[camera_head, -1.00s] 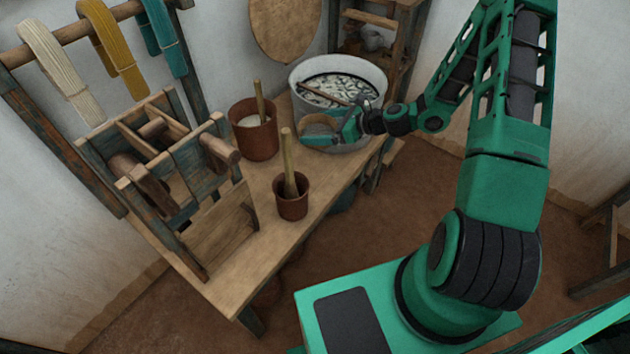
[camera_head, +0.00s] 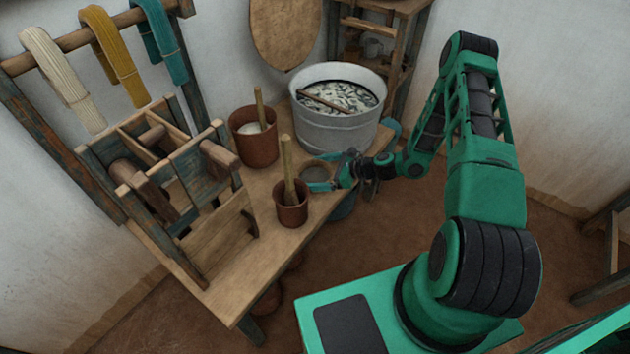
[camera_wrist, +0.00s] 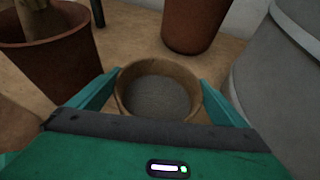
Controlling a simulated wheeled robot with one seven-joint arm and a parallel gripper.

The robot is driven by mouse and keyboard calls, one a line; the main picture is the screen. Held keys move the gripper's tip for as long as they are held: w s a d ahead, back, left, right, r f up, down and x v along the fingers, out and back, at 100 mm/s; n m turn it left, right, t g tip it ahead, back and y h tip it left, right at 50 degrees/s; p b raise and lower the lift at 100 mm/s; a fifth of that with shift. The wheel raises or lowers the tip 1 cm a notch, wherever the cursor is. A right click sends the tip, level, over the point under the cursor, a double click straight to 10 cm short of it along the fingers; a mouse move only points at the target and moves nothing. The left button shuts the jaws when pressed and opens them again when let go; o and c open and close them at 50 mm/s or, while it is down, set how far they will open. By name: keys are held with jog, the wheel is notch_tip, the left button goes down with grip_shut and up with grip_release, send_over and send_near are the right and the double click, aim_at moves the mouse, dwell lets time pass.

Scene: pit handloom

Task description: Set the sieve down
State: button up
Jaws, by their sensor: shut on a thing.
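The sieve (camera_wrist: 158,92) is a round wooden ring with a grey mesh. In the wrist view it sits between the two teal fingers of my gripper (camera_wrist: 160,100), which is shut on its rim. In the head view the sieve (camera_head: 317,170) is small and partly covered by my gripper (camera_head: 325,184). It is at the table's right part, between the small brown pot and the big metal tub. I cannot tell whether it touches the table (camera_head: 262,262).
A brown pot with a stick (camera_head: 291,214) stands close at the sieve's left. Another brown pot (camera_head: 254,150) is behind it. The large metal tub (camera_head: 335,132) is behind and to the right. A wooden frame device (camera_head: 180,185) fills the table's left side.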

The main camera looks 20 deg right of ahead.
aim_at(317, 179)
jog(key=shift+f, duration=2)
jog(key=o, duration=0.7)
jog(key=shift+d, duration=0.1)
jog(key=v, duration=1.2)
jog(key=shift+r, duration=0.1)
